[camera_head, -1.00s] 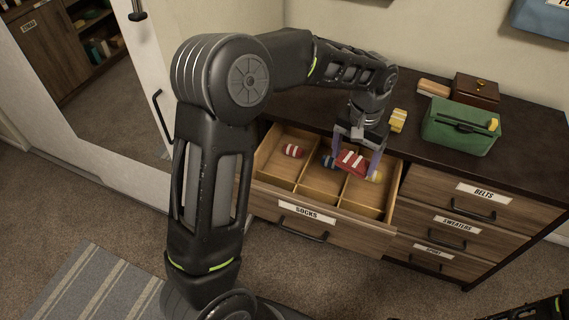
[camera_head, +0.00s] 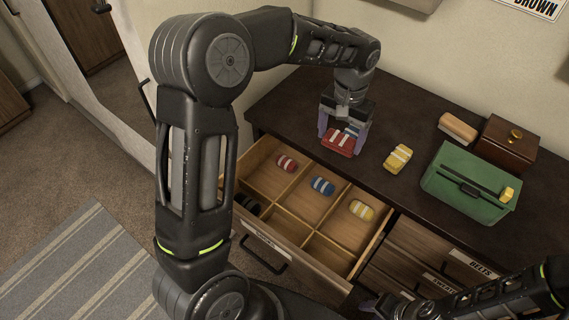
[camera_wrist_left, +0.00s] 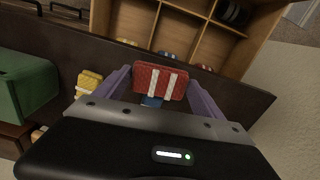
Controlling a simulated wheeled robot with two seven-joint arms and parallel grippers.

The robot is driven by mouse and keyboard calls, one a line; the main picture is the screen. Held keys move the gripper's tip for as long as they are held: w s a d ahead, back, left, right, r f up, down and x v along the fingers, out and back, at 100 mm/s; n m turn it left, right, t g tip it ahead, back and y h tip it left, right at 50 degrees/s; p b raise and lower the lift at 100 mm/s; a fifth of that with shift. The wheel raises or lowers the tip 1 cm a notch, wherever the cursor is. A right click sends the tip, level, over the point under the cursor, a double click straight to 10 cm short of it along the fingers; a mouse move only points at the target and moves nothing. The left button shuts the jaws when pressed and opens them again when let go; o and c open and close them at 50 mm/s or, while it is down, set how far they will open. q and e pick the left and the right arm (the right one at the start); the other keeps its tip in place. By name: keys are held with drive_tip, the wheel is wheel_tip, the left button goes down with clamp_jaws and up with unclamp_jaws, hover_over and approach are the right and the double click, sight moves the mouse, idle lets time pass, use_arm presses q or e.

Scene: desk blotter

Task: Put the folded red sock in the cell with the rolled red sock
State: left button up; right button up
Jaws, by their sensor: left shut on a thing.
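My left gripper (camera_head: 342,140) is shut on the folded red sock (camera_head: 339,145), which has white stripes. It holds the sock by its sides, over the dresser top behind the open drawer (camera_head: 312,258) in the head view. The sock also shows between the fingers in the left wrist view (camera_wrist_left: 160,82). The rolled red sock (camera_head: 287,163) lies in the back left cell. A rolled blue sock (camera_head: 322,186) lies in the back middle cell and a rolled yellow sock (camera_head: 361,210) in the back right cell. My right gripper (camera_head: 384,307) is partly visible at the bottom; its jaws are unclear.
A folded yellow sock (camera_head: 398,158) lies on the dresser top, right of my left gripper. A green box (camera_head: 468,183), a brown box (camera_head: 506,143) and a brush-like block (camera_head: 458,128) stand further right. A dark item (camera_head: 246,203) sits in the front left cell.

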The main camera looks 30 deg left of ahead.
use_arm(q)
drive_tip(key=shift+w, duration=0.15)
drive_tip(key=shift+r, duration=0.1)
drive_tip(key=shift+a, duration=0.1)
drive_tip(key=shift+a+b, duration=0.3)
drive_tip(key=shift+b, duration=0.05)
drive_tip(key=s+a+r+m+b, duration=0.1)
drive_tip(key=s+a+m+b, duration=0.2)
drive_tip(key=a+b, duration=0.45)
drive_tip(key=s+a+r+m+b, duration=0.1)
drive_tip(key=s+a+m+b, duration=0.2)
drive_tip(key=a, duration=0.8)
drive_tip(key=shift+n, duration=0.3)
wheel_tip(320, 180, down, 24)
drive_tip(key=b, duration=0.6)
drive_tip(key=shift+s+d+f, duration=0.1)
drive_tip(key=shift+d+f, duration=0.05)
drive_tip(key=shift+f, duration=0.05)
